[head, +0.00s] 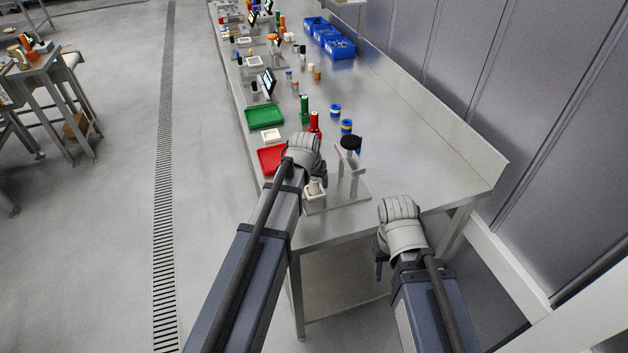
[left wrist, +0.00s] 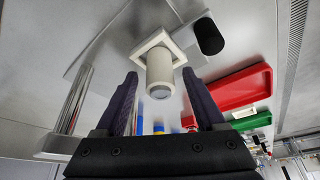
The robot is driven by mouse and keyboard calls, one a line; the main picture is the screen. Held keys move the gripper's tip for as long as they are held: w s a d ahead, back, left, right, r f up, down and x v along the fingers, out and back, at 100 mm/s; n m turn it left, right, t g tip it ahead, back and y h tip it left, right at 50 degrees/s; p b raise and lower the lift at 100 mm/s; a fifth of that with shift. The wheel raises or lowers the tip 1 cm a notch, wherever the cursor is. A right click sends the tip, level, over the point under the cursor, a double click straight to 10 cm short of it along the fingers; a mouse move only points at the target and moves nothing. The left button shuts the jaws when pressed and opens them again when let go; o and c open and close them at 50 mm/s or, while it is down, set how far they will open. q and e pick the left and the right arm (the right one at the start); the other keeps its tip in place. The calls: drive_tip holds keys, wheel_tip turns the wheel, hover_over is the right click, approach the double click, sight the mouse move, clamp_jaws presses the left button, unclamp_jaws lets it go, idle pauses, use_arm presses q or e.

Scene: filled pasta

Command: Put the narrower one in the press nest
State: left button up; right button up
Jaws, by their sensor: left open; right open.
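A pale cylinder (head: 315,186) stands in the white square press nest (head: 316,203) at the near end of the bench. In the left wrist view the same cylinder (left wrist: 160,76) rises from the square nest (left wrist: 148,48), its round end facing the camera. My left gripper (left wrist: 163,100) is open, with its fingers to either side of the cylinder in that view; contact is not visible. In the head view my left gripper (head: 318,172) is just above the nest. My right gripper (head: 380,265) is open and empty, off the bench's near end. I cannot tell which part is narrower.
The bench's right side is clear.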

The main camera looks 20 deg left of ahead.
use_arm(q)
drive_tip(key=p+v, duration=1)
drive_tip(key=v, duration=0.1)
drive_tip(key=s+d+m+g, duration=0.2)
drive_tip(key=s+d, duration=0.4)
drive_tip(key=s, duration=0.3)
drive_tip(key=s+d+f+m+g+y, duration=0.1)
drive_tip(key=s+d+g, duration=0.1)
drive_tip(key=s+d, duration=0.5)
drive_tip(key=s, duration=0.3)
drive_tip(key=shift+s+f+m+g, duration=0.25)
drive_tip(key=shift+s+m+g, duration=0.05)
drive_tip(key=shift+m, duration=0.1)
drive_tip(key=shift+d, duration=0.1)
